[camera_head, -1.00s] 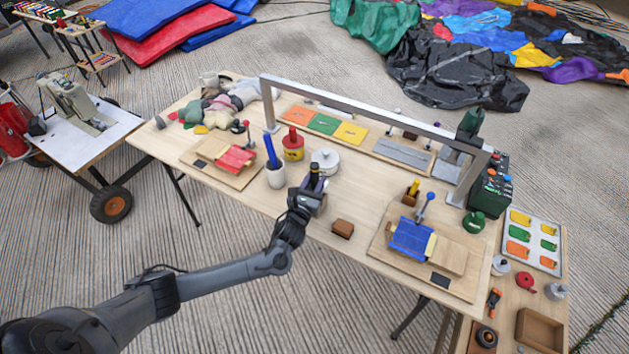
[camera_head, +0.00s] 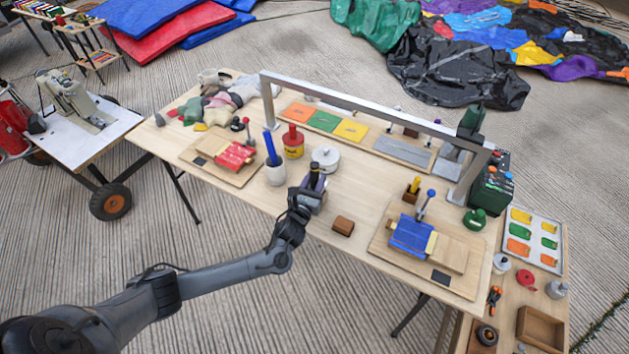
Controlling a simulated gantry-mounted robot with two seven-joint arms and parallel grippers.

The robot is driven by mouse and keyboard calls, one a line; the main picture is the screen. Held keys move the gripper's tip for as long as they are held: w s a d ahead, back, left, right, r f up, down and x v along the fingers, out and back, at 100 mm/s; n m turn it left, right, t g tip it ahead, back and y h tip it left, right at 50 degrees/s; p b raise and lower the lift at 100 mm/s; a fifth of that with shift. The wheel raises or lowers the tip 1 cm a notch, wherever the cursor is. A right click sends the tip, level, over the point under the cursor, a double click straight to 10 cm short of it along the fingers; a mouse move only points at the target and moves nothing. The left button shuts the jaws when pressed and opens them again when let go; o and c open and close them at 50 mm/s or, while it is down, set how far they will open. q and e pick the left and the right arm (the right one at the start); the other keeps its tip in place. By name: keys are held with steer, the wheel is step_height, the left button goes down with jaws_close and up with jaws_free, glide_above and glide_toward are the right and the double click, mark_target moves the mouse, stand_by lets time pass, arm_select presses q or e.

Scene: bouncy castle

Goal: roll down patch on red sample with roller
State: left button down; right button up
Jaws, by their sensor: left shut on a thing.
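The red sample (camera_head: 235,156) lies on a wooden board (camera_head: 213,172) at the left of the table, under a red-knobbed clamp. A small black square (camera_head: 200,162) lies on the board's left part. I cannot make out a patch on the red sample itself. My left gripper (camera_head: 311,190) is at the table's front middle, shut on an upright dark handle (camera_head: 315,175), seemingly the roller's. A grey-purple block, perhaps its stand, shows beside the fingers. The gripper hides the tool's lower end. My right gripper is not in view.
A brown block (camera_head: 343,226) lies right of the gripper. A metal frame (camera_head: 375,108) spans the table's back.

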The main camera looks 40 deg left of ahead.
arm_select(q)
steer(key=shift+f, duration=0.2)
steer(key=shift+f+b, duration=0.55)
steer(key=shift+f, duration=0.2)
steer(key=shift+f, duration=0.5)
steer(key=shift+f+b, duration=0.35)
steer(key=shift+b, duration=0.05)
steer(key=shift+f, duration=0.15)
stand_by(0.4)
jaws_free()
stand_by(0.5)
